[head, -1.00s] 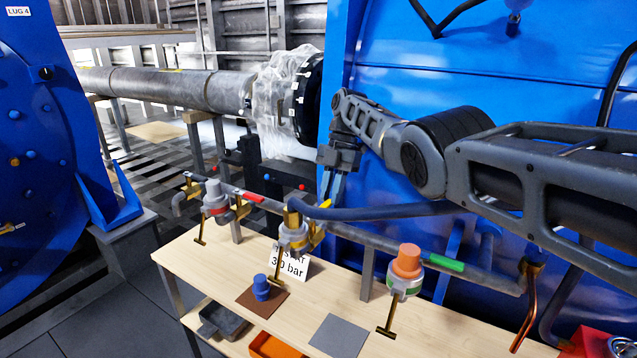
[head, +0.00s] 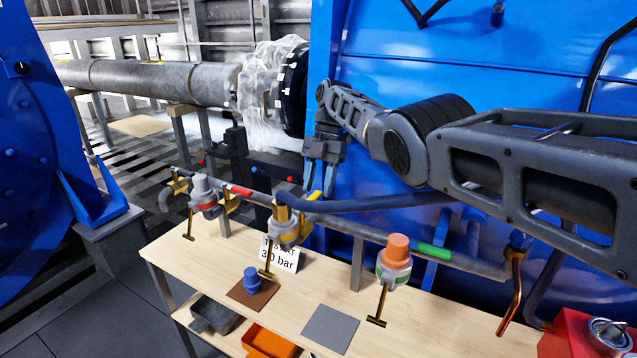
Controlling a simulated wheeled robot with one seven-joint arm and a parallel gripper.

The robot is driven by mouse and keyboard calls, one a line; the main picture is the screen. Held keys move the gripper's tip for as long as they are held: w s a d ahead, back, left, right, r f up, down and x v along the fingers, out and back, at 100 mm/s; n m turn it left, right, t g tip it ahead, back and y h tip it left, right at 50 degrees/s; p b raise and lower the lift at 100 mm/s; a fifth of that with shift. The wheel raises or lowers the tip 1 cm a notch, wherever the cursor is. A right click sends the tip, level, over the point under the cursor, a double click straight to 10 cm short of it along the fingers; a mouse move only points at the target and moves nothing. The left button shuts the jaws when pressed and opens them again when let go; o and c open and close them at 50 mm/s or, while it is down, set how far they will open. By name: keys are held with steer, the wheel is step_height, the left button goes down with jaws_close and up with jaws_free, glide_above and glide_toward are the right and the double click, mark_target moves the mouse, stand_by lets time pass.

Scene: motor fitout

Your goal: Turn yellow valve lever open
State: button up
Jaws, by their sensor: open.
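The yellow valve lever (head: 314,196) is a short bar on the grey pipe manifold (head: 352,232), beside the middle brass-and-grey valve unit (head: 283,228). It slants up and to the right in the picture. My gripper (head: 319,190) points down with its blue-grey fingers apart. Its fingertips appear right at the lever's upper end. I cannot tell whether they touch it or stand on both sides of it. A blue hose (head: 385,204) runs right from the middle unit, close below the gripper.
A red lever (head: 239,190) and a green lever (head: 434,251) sit on the same manifold. A grey-capped unit (head: 204,194) and an orange-capped unit (head: 395,260) flank the middle one. A blue cap (head: 252,281) stands on the wooden bench (head: 205,260). A blue wall (head: 440,75) rises behind.

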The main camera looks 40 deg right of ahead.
step_height(320, 180, up, 4)
steer(key=s+d+r+p, duration=0.7)
steer(key=s+d, duration=0.1)
steer(key=shift+s+p, duration=0.15)
steer(key=shift+p, duration=0.2)
stand_by(0.5)
stand_by(0.6)
